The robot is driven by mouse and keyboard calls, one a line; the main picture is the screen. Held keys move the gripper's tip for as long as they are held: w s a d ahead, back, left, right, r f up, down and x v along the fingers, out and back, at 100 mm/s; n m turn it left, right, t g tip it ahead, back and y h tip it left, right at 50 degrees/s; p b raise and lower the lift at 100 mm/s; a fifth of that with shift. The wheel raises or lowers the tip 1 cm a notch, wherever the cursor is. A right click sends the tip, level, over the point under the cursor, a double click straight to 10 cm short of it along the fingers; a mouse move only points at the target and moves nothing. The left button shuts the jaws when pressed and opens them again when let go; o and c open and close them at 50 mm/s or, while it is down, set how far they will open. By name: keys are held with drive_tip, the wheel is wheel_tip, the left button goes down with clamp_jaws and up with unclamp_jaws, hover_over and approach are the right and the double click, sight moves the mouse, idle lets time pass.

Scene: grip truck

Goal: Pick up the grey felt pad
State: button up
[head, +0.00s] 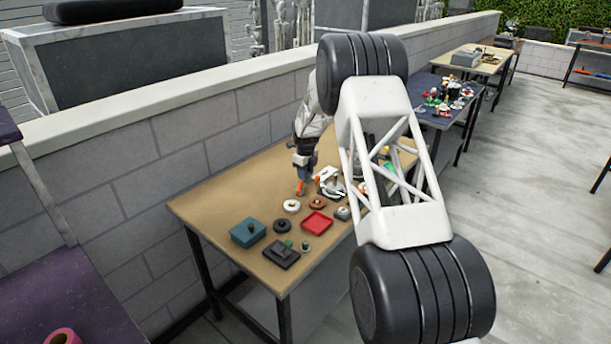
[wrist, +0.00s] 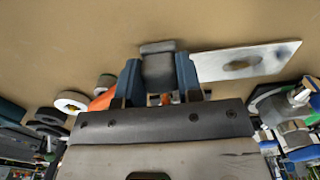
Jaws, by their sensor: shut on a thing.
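The grey felt pad (wrist: 158,70) shows in the wrist view as a small dark grey block between the two blue fingers of my gripper (wrist: 158,82). The fingers are shut on it, one on each side. The tan tabletop fills the view behind it; I cannot tell whether the pad touches it. In the head view my gripper (head: 304,170) is small, pointing down over the back of the tan table (head: 215,205). I cannot make out the pad there.
An orange thing (wrist: 103,100) and a pale plate (wrist: 270,58) are close beside the fingers. A block wall (head: 200,135) stands behind.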

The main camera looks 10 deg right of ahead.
wheel_tip(320, 180, up, 10)
drive_tip(key=shift+f, duration=0.25)
idle(0.6)
drive_tip(key=o, duration=0.3)
drive_tip(key=shift+c, duration=1)
drive_tip(key=w+d+f, duration=0.1)
drive_tip(key=d, duration=0.5)
drive_tip(key=shift+w+f, duration=0.2)
drive_tip(key=shift+w, duration=0.2)
